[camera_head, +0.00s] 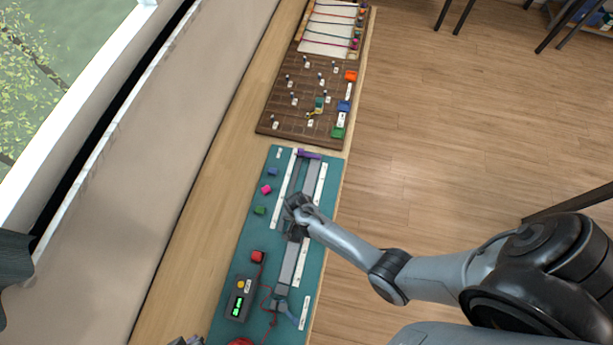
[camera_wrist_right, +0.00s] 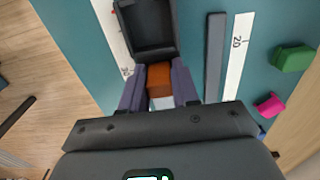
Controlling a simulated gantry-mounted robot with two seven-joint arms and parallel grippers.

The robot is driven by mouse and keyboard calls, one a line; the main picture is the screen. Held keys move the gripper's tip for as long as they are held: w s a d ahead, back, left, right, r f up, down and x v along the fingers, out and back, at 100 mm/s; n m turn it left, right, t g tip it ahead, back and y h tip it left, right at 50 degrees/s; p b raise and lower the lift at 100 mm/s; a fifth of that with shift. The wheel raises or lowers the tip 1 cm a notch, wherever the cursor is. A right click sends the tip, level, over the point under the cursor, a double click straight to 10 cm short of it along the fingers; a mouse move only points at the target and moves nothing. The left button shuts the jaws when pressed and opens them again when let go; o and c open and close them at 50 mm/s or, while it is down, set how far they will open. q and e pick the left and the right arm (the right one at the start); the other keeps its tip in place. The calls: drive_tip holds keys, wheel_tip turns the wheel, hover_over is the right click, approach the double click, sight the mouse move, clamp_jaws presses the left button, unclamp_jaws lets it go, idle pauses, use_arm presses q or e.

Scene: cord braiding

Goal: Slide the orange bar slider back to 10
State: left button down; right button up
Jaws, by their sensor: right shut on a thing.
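My right gripper (camera_head: 293,210) reaches over the teal board (camera_head: 262,190) from the right. In the right wrist view its two purple fingers (camera_wrist_right: 158,88) are shut on an orange block (camera_wrist_right: 158,73), the orange bar slider's grip. A pale part shows below the orange. A dark hollow carriage (camera_wrist_right: 148,28) lies just beyond the fingers. White scale strips run along the track; the strip marked 20 (camera_wrist_right: 237,45) lies to the right, another to the left. The slider's exact reading is hidden. A small grey piece at the bottom edge (camera_head: 186,341) may be my left gripper.
Pink (camera_head: 266,189), green (camera_head: 260,210) and blue (camera_head: 272,171) blocks stand left of the track. A grey box with a green display (camera_head: 238,302) and a red button (camera_head: 257,256) sit nearer. A brown pegboard (camera_head: 298,110) lies beyond the board. Open floor is to the right.

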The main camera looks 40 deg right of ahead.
sight(294, 242)
drive_tip(key=s+a, duration=0.1)
drive_tip(key=s+a+p, duration=0.1)
drive_tip(key=a, duration=0.1)
drive_tip(key=s+a+p, duration=0.1)
drive_tip(key=s+a, duration=0.1)
drive_tip(key=shift+a, duration=0.4)
drive_tip(key=shift+s, duration=0.1)
